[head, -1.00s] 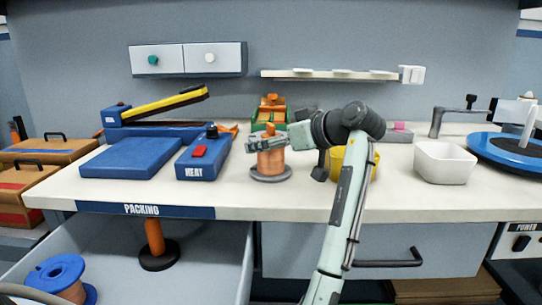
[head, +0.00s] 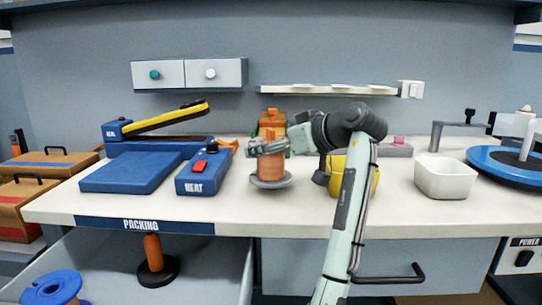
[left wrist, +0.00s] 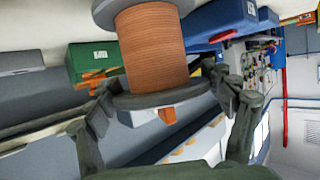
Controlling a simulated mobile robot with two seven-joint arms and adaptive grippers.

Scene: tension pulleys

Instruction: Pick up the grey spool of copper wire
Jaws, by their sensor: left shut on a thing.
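The grey spool of copper wire (head: 270,167) is upright above the white worktop, in front of the orange and green items. Its lower grey flange looks slightly clear of the surface, with a shadow beneath. My left gripper (head: 262,148) is shut on the spool's top and partly hides its upper flange. In the left wrist view the copper winding (left wrist: 150,45) shows beyond the near grey flange (left wrist: 165,95), with a dark finger on each side. My right gripper is not in view.
The blue HEAT box (head: 203,172) stands left of the spool. A yellow container (head: 338,180) is partly behind my arm. A white bin (head: 445,177) stands further right. An open drawer (head: 190,260) below holds a blue-flanged spool (head: 52,287) and an orange post.

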